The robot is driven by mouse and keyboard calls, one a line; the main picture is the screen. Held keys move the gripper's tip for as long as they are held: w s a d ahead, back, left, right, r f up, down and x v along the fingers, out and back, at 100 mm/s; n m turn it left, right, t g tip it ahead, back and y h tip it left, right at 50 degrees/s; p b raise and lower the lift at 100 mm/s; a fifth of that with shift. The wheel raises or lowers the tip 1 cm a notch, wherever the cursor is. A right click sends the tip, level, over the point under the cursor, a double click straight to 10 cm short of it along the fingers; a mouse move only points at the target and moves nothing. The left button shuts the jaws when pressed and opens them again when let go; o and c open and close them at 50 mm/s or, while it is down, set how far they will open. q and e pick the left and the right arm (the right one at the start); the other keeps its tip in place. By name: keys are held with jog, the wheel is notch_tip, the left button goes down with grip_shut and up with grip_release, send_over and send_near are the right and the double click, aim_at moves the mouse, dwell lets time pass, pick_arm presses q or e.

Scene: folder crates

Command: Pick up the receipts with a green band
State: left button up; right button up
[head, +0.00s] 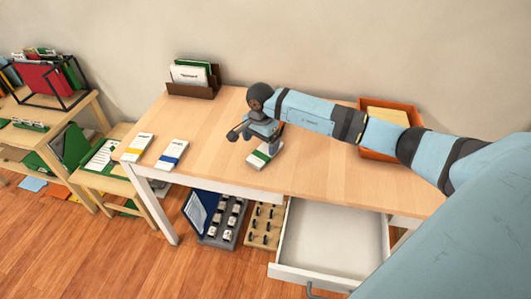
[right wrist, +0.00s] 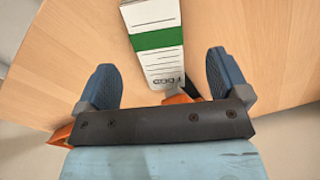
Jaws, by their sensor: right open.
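The receipts with a green band (head: 259,157) are a white stack lying on the wooden table (head: 330,178) near its front edge. The right wrist view shows the stack, with its green band (right wrist: 157,40) across it and dark print at its near end. My right gripper (head: 253,140) is just above the stack and partly covers it in the head view. Its two blue fingers are apart in the right wrist view (right wrist: 161,80), with the near end of the stack showing between them. No grip on the stack shows. My left gripper is not in view.
Stacks with a yellow band (head: 137,148) and a blue band (head: 171,153) lie at the table's left. A brown folder holder (head: 192,90) and an orange crate (head: 388,156) stand behind. An open white drawer (head: 330,240) juts out below the table front.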

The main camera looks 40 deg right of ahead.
aim_at(262, 154)
notch_tip(262, 154, down, 5)
jog(key=shift+s+d+f, duration=0.1)
jog(key=shift+f, duration=0.05)
jog(key=c, duration=1.1)
